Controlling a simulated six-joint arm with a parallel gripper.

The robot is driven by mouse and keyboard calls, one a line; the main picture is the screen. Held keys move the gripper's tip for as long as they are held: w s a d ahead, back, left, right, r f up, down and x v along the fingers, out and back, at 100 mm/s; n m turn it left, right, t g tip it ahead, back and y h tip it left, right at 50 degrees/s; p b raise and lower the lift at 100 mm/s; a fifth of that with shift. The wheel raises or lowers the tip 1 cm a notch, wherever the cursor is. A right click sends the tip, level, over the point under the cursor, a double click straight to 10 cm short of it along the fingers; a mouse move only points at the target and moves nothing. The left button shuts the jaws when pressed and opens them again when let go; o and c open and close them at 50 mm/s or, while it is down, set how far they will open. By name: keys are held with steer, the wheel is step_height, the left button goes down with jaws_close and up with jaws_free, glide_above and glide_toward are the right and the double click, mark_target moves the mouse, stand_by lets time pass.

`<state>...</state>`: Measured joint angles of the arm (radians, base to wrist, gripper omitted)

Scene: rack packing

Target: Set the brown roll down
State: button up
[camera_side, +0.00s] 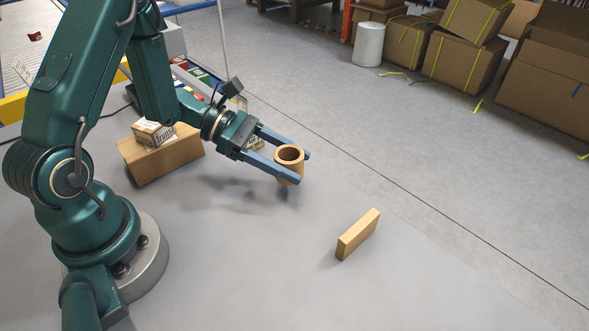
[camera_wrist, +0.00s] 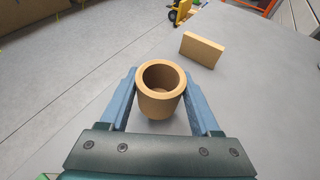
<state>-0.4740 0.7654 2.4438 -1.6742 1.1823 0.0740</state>
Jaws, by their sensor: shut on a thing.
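The brown roll (camera_side: 289,166) is a short, thick-walled hollow cylinder, held with its open end facing up. My gripper (camera_side: 290,168) is shut on it, with one blue-grey finger on each side. In the side view the roll appears to be held above the grey table (camera_side: 240,270); the exact height is hard to tell. In the wrist view the roll (camera_wrist: 161,90) sits between the two fingers, and its hollow inside shows.
A tan block (camera_side: 358,234) stands on edge on the table, right of and nearer than the roll. A cardboard box (camera_side: 165,157) with a smaller printed box (camera_side: 153,133) on it is behind my arm. Table around the block is clear.

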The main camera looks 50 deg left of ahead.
steer(key=shift+f, duration=1.8)
steer(key=shift+f, duration=0.15)
steer(key=o, duration=1.4)
steer(key=shift+c, duration=0.2)
